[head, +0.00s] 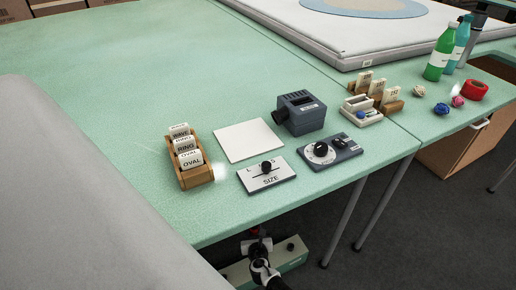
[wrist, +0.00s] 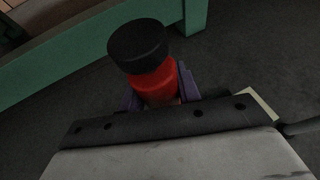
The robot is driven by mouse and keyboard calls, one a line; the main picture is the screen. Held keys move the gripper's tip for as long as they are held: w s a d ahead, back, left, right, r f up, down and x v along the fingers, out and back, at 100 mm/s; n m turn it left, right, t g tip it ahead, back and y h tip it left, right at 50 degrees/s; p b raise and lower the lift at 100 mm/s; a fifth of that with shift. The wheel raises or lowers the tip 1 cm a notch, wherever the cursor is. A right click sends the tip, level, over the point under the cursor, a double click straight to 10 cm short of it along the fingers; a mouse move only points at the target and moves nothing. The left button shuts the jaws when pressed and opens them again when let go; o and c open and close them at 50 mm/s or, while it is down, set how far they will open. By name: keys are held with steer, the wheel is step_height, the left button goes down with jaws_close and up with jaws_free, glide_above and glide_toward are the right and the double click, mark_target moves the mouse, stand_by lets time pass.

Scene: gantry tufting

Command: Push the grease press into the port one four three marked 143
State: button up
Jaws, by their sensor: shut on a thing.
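In the wrist view, a red cylinder with a wide black cap, which looks like the grease press (wrist: 150,78), stands between the purple fingers of my gripper (wrist: 160,94). The gripper is shut on it. The black cap points away from the gripper, toward the top of the picture. Its lower end is hidden by the fingers and the gripper body. No port marked 143 can be read in either view.
A green beam (wrist: 95,55) crosses the wrist view's upper left above dark floor. In the head view, a pale green box (head: 291,252) sits below the green table (head: 110,100). The table bears a card holder, dial panels and a grey device (head: 300,115). Table legs stand at right.

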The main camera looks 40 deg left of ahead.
steer(key=shift+n+y, duration=0.3)
steer(key=shift+n, duration=0.1)
steer(key=d+f+b, duration=0.1)
steer(key=f+b, duration=0.1)
steer(key=f, duration=0.1)
steer(key=s+d+f+b, duration=0.1)
steer(key=f+b, duration=0.1)
steer(key=f, duration=0.1)
steer(key=d+f+b, duration=0.1)
steer(key=f+b, duration=0.1)
steer(key=f, duration=0.2)
steer(key=shift+s+d+f, duration=0.1)
steer(key=shift+s+d, duration=0.1)
steer(key=shift+s, duration=0.1)
steer(key=shift+r, duration=0.2)
steer(key=shift+g, duration=0.3)
steer(key=shift+s+d+f+p, duration=0.1)
steer(key=shift+f+p, duration=0.15)
steer(key=shift+p, duration=0.1)
steer(key=shift+f+b, duration=1.25)
steer(key=shift+f, duration=0.05)
stand_by(0.5)
steer(key=o, duration=1.1)
steer(key=shift+o, duration=0.2)
